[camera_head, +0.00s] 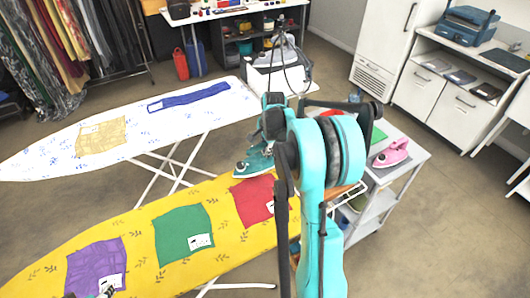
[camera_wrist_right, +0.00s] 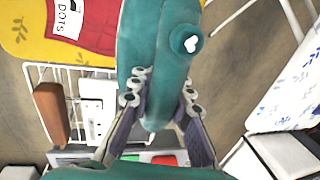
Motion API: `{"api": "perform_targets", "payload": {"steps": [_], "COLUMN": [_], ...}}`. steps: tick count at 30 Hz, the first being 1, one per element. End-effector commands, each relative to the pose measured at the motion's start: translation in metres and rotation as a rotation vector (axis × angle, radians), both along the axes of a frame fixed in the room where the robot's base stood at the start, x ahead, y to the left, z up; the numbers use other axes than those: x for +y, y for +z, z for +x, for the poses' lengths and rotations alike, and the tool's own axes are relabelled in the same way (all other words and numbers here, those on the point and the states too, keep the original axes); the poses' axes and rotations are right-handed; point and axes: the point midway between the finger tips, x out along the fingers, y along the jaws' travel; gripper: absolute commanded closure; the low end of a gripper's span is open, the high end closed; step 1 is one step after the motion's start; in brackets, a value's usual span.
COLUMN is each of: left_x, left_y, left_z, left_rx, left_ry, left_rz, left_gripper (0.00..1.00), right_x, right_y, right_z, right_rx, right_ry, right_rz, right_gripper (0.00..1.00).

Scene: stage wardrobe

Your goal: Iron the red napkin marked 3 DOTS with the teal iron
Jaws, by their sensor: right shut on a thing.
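The red napkin (camera_head: 252,199) lies on the yellow ironing board (camera_head: 150,216), near its right end. Its white tag reads DOTS in the wrist view (camera_wrist_right: 97,28); the number is cut off. The teal iron (camera_head: 254,161) is at the far edge of the yellow board, just beyond the red napkin. My right gripper (camera_wrist_right: 160,107) is shut on the iron's handle; the iron fills the middle of the wrist view (camera_wrist_right: 150,50). I cannot tell whether its plate touches anything. A small grey bit at the bottom left, by the purple napkin, may be my left gripper (camera_head: 106,291).
A green napkin (camera_head: 184,233) and a purple napkin (camera_head: 96,268) lie on the same board. A white board (camera_head: 50,152) behind holds tan and blue cloths. A grey cart (camera_head: 408,153) with a pink iron (camera_head: 392,152) stands right. A wire rack (camera_wrist_right: 70,72) adjoins the yellow board.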

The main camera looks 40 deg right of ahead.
Motion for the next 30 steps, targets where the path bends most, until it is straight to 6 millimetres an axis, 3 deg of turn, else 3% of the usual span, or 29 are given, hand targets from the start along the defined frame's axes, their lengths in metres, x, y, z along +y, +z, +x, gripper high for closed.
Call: {"api": "perform_targets", "payload": {"steps": [9, 30], "left_x": [0.0, 0.0], "left_y": [0.015, 0.016], "left_z": [0.0, 0.0], "left_rx": [0.0, 0.0], "left_ry": [0.0, 0.0], "left_rz": [0.0, 0.0], "left_gripper": [0.53, 0.53], "right_x": [-0.002, -0.003], "right_y": [0.021, 0.022], "right_z": [-0.001, -0.003], "right_rx": [0.0, 0.0], "right_ry": [0.004, 0.005], "right_rz": [0.0, 0.0], "right_gripper": [1.0, 1.0]}}
